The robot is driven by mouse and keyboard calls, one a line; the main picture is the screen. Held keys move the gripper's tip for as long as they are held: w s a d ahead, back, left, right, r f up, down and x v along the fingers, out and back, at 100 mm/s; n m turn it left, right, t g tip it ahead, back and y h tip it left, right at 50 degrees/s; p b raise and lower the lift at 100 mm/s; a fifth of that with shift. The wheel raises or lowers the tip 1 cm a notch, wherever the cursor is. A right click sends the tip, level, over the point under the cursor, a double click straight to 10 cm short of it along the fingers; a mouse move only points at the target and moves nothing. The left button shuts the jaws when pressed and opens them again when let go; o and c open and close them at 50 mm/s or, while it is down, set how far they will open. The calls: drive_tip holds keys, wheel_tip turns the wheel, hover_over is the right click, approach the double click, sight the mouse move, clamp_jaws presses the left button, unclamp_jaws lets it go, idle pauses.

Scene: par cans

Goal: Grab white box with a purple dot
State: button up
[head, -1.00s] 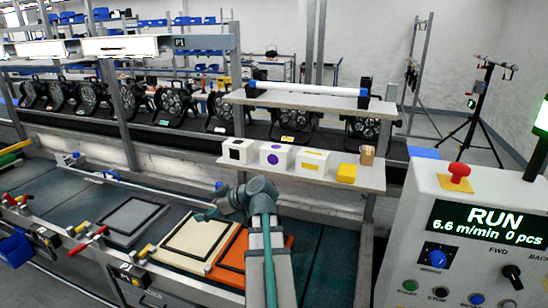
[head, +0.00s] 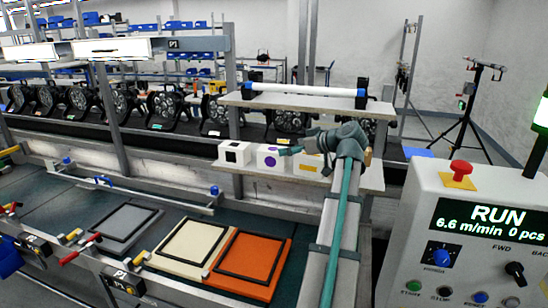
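The white box with a purple dot (head: 268,158) stands on the lower shelf board (head: 235,176), between a white box with a black square (head: 234,154) on its left and a white box with a yellow mark (head: 306,165) on its right. My gripper (head: 285,151) is at shelf height, pointing left, close to the right side of the purple-dot box. I cannot tell whether it touches the box. Its fingers are too small to tell open from shut. My arm partly hides the yellow-marked box and the shelf's right end.
An upper shelf (head: 300,103) with a white tube (head: 305,90) lies just above the boxes. Grey, cream and orange framed panels (head: 250,262) lie on the bench below. A control console (head: 480,240) stands at right. Stage lights line the conveyor behind.

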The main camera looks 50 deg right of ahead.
sight(276, 149)
drive_tip(key=shift+d+p+x, duration=0.2)
drive_tip(key=shift+p+x, duration=1)
drive_tip(key=shift+x, duration=2.1)
drive_tip(key=c, duration=1.5)
drive_tip(key=shift+o, duration=0.2)
